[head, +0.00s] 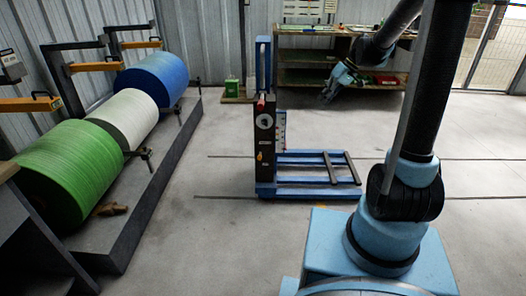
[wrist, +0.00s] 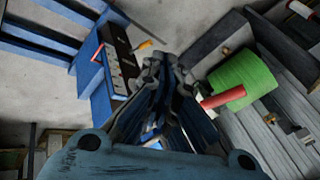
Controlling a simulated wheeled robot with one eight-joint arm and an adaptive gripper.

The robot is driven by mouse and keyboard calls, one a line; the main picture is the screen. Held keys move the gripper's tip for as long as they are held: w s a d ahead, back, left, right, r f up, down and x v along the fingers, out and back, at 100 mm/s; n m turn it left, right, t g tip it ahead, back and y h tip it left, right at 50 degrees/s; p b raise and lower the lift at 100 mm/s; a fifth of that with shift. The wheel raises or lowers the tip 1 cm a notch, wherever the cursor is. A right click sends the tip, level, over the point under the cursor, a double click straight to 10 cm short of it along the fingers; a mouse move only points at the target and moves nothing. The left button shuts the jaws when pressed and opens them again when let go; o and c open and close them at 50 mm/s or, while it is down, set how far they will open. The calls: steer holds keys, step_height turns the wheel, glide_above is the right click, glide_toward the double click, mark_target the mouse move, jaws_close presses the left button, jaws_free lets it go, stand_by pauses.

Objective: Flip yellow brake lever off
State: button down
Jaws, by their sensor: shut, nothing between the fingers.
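A small yellow lever (head: 259,156) is on the dark front panel of the blue-framed machine (head: 265,130) in the middle of the head view. In the wrist view the yellow lever (wrist: 145,44) sticks out from the edge of the dark panel (wrist: 120,55). My gripper (head: 326,98) is raised to the right of the machine's post and apart from it. In the wrist view my gripper (wrist: 164,68) is shut and empty, with the lever beyond its tips, up and to the left.
A red handle (head: 261,101) is above the lever on the machine. Green (head: 70,172), white (head: 127,120) and blue (head: 153,78) rolls stand along the left, with yellow arms (head: 30,103) beside them. A shelf bench (head: 305,77) is behind. The floor before the machine is clear.

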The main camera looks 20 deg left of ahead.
steer(key=w+a+f+n+g+y, duration=0.1)
steer(key=w+a+f+n, duration=0.2)
steer(key=w+a+f, duration=0.45)
steer(key=w+a+f+n+g+y, duration=0.1)
steer(key=w+a+f+n, duration=0.1)
steer(key=w+a+f, duration=0.45)
steer(key=w+a+f+n+g+y, duration=0.15)
steer(key=a+f, duration=0.25)
steer(key=f, duration=0.5)
steer(key=n+g, duration=0.2)
steer(key=n, duration=0.1)
glide_toward(260, 157)
steer(key=w+r, duration=0.2)
steer(key=w, duration=0.3)
steer(key=shift+w+d+f+t+y, duration=0.1)
steer(key=shift+d+f+t+y, duration=0.15)
steer(key=shift+y, duration=0.1)
steer(key=x, duration=1)
steer(key=shift+s+a, duration=0.1)
steer(key=shift+s, duration=0.1)
